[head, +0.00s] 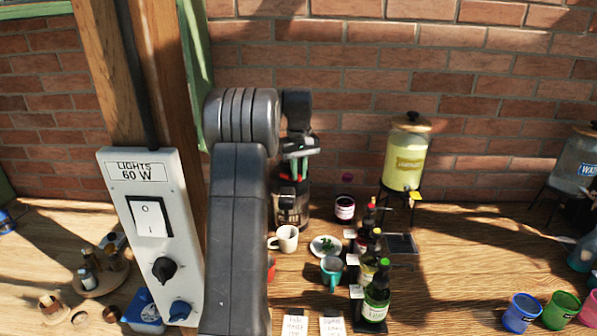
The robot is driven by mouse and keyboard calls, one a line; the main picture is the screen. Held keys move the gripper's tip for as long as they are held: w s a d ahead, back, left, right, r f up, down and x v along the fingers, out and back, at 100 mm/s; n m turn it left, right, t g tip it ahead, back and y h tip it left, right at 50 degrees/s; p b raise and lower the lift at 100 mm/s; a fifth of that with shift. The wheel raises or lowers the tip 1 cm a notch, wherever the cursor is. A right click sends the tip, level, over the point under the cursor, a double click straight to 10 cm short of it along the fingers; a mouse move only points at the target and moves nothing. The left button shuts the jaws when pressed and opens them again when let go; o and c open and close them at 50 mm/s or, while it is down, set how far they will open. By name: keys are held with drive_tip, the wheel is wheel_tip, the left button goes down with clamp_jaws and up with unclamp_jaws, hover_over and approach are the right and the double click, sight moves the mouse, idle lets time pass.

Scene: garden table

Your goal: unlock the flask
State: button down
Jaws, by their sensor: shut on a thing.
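The flask (291,211) is a dark and silver vessel standing at the back of the wooden table, near the brick wall. My gripper (296,172) points down at its top and is shut on a part there. The gripper and arm hide much of the flask's top, so I cannot tell the shape of its lock. Small red bits show around the fingertips.
A cream mug (287,238), a plate with green leaves (326,246) and a teal cup (331,272) stand in front. Several bottles (376,296) are to the right, before a drink dispenser (405,158). A switch box (152,225) is at left.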

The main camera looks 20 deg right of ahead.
drive_tip(key=c, duration=1.4)
unclamp_jaws()
drive_tip(key=shift+r, duration=0.1)
wheel_tip(320, 180, up, 14)
drive_tip(key=shift+b, duration=0.3)
drive_tip(key=shift+f, duration=0.2)
wheel_tip(320, 180, down, 14)
drive_tip(key=shift+r+p, duration=0.1)
drive_tip(key=shift+p, duration=0.2)
